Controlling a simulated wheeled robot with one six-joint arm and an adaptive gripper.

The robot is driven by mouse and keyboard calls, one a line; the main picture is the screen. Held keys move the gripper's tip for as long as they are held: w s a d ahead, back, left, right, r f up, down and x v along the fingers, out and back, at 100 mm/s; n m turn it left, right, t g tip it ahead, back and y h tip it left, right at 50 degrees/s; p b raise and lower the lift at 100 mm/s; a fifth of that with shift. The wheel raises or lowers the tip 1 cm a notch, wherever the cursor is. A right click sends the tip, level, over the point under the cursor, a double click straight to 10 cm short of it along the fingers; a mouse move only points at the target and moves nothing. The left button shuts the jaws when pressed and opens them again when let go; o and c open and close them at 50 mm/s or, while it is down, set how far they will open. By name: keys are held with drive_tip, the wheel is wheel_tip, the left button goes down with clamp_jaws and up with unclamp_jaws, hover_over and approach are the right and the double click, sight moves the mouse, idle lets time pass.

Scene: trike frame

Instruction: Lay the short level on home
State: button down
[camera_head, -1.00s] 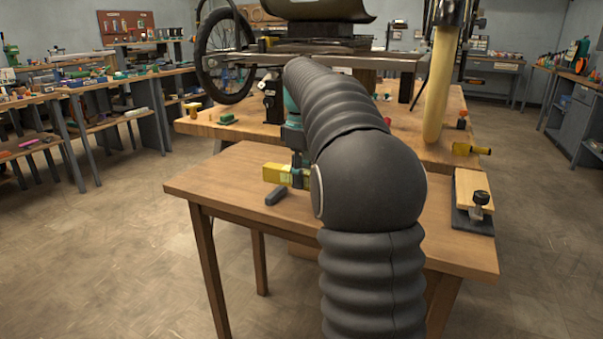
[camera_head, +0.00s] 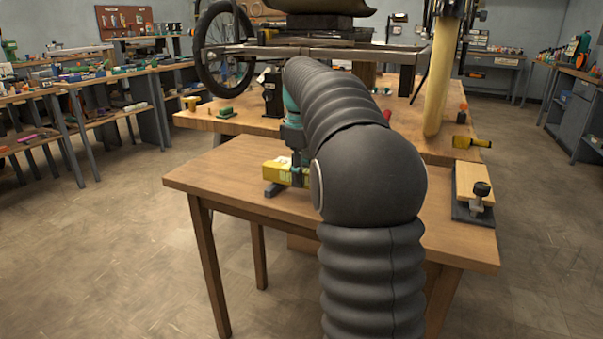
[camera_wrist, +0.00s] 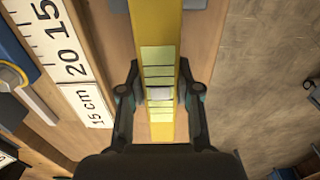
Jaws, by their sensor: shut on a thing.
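The short level is a yellow bar (camera_wrist: 157,25) with a pale green, line-marked panel and a small vial. My gripper (camera_wrist: 160,93) is shut on it, with a dark finger on either side of the panel. In the head view the level's yellow end (camera_head: 277,171) shows low over the near wooden table, left of my arm. No spot marked as home can be made out in the head view. A white "15 cm" label (camera_wrist: 87,105) lies left of the level in the wrist view.
A scale (camera_wrist: 62,40) numbered 15 and 20 runs beside the level. A wooden block on a dark clamp base (camera_head: 473,212) stands at the table's right. The table's front left is bare.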

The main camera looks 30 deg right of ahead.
drive_tip(key=shift+f, duration=0.35)
drive_tip(key=c, duration=0.7)
unclamp_jaws()
wheel_tip(320, 180, up, 12)
drive_tip(key=shift+f, duration=0.25)
drive_tip(key=shift+r, duration=0.25)
drive_tip(key=shift+s, duration=0.1)
